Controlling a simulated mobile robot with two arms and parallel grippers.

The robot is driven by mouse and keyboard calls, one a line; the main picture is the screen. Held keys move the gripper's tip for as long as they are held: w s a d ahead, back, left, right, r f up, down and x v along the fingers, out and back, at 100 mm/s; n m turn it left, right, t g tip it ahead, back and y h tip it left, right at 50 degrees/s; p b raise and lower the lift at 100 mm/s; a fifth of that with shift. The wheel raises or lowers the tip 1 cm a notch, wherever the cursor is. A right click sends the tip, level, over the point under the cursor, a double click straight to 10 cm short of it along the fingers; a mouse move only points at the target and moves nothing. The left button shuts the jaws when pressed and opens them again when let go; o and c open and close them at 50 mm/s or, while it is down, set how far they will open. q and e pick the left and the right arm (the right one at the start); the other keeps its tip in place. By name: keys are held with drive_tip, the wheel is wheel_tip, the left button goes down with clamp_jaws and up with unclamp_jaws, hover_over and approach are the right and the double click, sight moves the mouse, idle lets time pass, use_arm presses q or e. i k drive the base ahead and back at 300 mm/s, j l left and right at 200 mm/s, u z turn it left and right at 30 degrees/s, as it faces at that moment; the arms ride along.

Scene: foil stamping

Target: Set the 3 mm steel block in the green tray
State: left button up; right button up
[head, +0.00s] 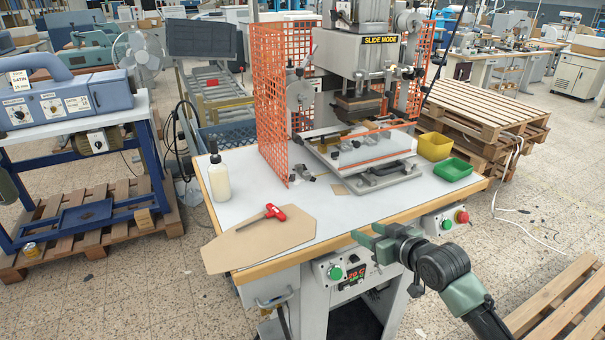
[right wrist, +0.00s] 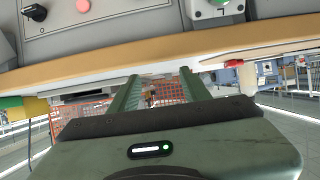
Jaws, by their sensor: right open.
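The green tray (head: 453,170) sits at the right rear of the white-topped press table, beside a yellow tray (head: 434,147). Small grey metal pieces (head: 304,173) lie on the table left of the press base; they are too small to tell whether one is the 3 mm steel block. My right gripper (head: 366,235) is open and empty at the table's front edge, left of and nearer than the green tray. Its two green fingers (right wrist: 158,88) show apart in the right wrist view, with the table edge beyond. My left gripper is not in view.
The foil press (head: 360,60) with orange mesh guards (head: 268,95) stands at the back. A white bottle (head: 219,180) and a red-handled tool (head: 262,217) on a brown board (head: 258,243) are at left. The table's front middle (head: 345,215) is clear.

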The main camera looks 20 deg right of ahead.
sight(452, 172)
drive_tip(key=i+j, duration=0.1)
drive_tip(key=i, duration=0.9)
